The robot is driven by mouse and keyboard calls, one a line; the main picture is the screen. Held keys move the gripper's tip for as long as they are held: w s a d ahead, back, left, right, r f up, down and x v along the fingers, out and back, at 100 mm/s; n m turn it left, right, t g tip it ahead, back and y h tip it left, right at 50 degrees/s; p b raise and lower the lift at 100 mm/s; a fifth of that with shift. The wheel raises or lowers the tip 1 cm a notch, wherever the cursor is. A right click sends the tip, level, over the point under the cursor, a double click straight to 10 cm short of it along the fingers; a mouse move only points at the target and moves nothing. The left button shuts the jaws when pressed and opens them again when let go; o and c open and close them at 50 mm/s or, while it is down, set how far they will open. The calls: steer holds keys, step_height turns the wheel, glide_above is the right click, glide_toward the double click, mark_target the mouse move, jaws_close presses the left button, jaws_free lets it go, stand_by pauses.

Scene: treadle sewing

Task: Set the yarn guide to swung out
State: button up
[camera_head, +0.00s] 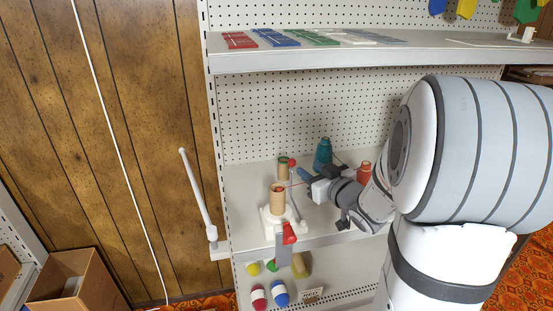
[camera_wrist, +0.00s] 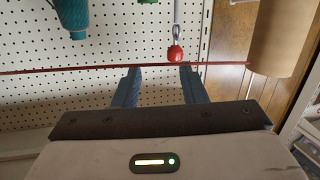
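A slim pale rod with a red ball at its end, which looks like the yarn guide (camera_head: 291,163), rises beside a tan tube (camera_head: 277,203) on a white base (camera_head: 268,222). In the wrist view, which appears upside down, the red ball (camera_wrist: 175,53) shows just beyond my fingertips, nearer the right finger. My gripper (camera_head: 299,178) points left toward the ball. Its two blue fingers (camera_wrist: 158,72) are apart with nothing held between them. A red yarn (camera_wrist: 100,69) crosses close to the fingertips toward the tan tube (camera_wrist: 280,38). Contact with the yarn cannot be told.
A teal cone (camera_head: 323,153) and an orange-red cone (camera_head: 364,173) stand behind and beside my gripper. A red handle (camera_head: 289,233) sits at the base's front. The upper shelf (camera_head: 300,58) hangs above. A pale rod (camera_head: 198,193) stands at the shelf's left edge.

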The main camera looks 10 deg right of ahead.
mark_target(292, 162)
steer(key=w+a+y, duration=0.1)
steer(key=w, duration=0.1)
steer(key=w+a+y, duration=0.1)
steer(key=w, duration=0.1)
steer(key=w+a+p, duration=0.1)
steer(key=w, duration=0.1)
steer(key=shift+w+a+f+n+t+y, duration=0.25)
steer(key=shift+a+f+n+t+y, duration=0.05)
steer(key=shift+a+f+n+y, duration=0.1)
steer(key=shift+d, duration=0.1)
jaws_close()
stand_by(0.3)
